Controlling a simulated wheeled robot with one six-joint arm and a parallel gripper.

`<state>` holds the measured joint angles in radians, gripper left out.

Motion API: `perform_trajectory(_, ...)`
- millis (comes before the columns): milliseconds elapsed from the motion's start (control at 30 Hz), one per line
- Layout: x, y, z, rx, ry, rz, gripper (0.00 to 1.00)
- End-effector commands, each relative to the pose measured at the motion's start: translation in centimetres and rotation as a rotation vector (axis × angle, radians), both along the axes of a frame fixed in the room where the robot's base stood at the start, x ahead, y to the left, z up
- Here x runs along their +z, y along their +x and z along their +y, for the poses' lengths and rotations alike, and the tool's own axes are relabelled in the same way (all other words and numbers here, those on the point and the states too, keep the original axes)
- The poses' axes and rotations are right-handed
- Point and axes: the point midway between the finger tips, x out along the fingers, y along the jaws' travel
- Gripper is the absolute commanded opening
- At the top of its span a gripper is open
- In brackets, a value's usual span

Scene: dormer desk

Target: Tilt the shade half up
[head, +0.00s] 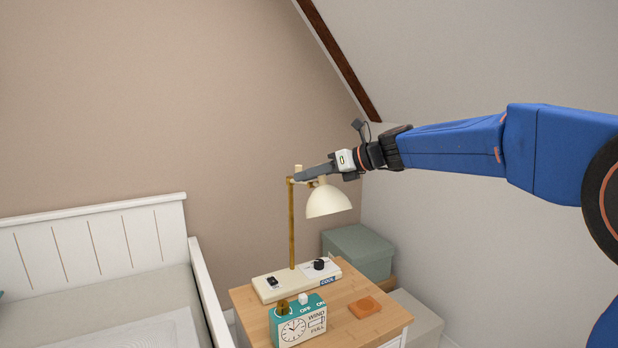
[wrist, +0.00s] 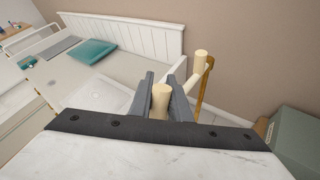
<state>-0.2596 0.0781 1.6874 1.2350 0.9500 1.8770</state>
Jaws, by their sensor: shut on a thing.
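The desk lamp has a thin brass post (head: 291,225) and a cream dome shade (head: 328,203). The shade hangs mouth down, with its right rim a little higher than its left. My gripper (head: 315,175) reaches in from the right, just above the shade. In the wrist view my gripper (wrist: 164,85) is shut on a pale wooden knob (wrist: 160,98), which sits between its fingers. The knob appears to be the one on top of the shade. A second pale knob (wrist: 200,62) stands by the post top, outside the fingers. The shade is not clearly visible in the wrist view.
The lamp's cream base (head: 296,279) stands on a wooden bedside top (head: 345,322). A teal clock box (head: 299,322) and an orange pad (head: 365,307) lie before it. A green box (head: 358,250) stands behind. A white bed (head: 95,245) is at left; a sloped wall is at right.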

Motion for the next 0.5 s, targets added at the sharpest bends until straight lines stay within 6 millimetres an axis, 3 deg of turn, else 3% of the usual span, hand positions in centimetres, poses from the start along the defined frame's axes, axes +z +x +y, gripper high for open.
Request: perform_trajectory(500, 0.06, 0.18, 0.11, 0.000, -0.031, 0.047, 0.00)
